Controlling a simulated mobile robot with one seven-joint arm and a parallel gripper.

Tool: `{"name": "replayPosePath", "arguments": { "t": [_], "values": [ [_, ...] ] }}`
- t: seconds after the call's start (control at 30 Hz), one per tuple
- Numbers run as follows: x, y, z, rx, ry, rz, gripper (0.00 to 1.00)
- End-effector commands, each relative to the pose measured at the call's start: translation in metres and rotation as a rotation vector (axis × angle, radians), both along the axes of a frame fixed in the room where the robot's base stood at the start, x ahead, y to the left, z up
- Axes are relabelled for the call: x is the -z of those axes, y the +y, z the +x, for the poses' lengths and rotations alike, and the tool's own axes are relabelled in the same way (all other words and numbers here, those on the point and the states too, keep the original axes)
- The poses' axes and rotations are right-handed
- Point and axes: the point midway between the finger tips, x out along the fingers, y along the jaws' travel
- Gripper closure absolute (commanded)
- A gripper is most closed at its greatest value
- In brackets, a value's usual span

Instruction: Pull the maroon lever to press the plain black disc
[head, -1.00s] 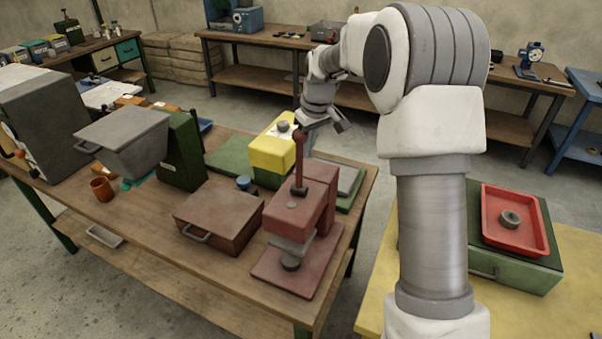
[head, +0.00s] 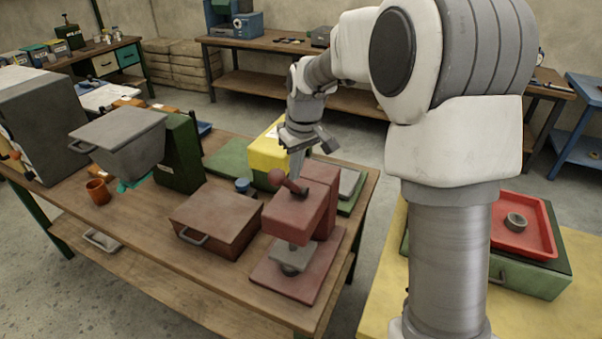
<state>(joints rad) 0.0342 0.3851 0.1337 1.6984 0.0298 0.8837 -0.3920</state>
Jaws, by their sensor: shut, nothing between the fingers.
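The maroon lever (head: 279,177) on the maroon press (head: 322,190) is tilted well over towards the near left, its ball knob low. My gripper (head: 297,172) is shut and empty, pointing down just behind the lever. Its fingertips are at or very near the rod; I cannot tell whether they touch. The press's grey plate (head: 289,259) is low, with its ram showing above it.
A brown box (head: 214,220) with a handle stands left of the press, a small blue-topped item (head: 243,185) behind it. A yellow block (head: 266,155) stands behind the lever. At right, a red tray (head: 520,250) holds a dark ring (head: 516,222).

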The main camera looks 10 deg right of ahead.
Motion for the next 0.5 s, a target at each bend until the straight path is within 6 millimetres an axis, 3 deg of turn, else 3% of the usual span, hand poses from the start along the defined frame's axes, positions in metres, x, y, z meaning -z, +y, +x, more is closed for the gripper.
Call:
{"name": "replayPosePath", "arguments": {
  "t": [0.13, 0.5],
  "values": [
    [0.001, 0.0069, -0.01, -0.002, 0.005, 0.002, 1.0],
    [-0.0033, 0.0031, -0.0034, -0.001, 0.004, 0.003, 1.0]
  ]
}}
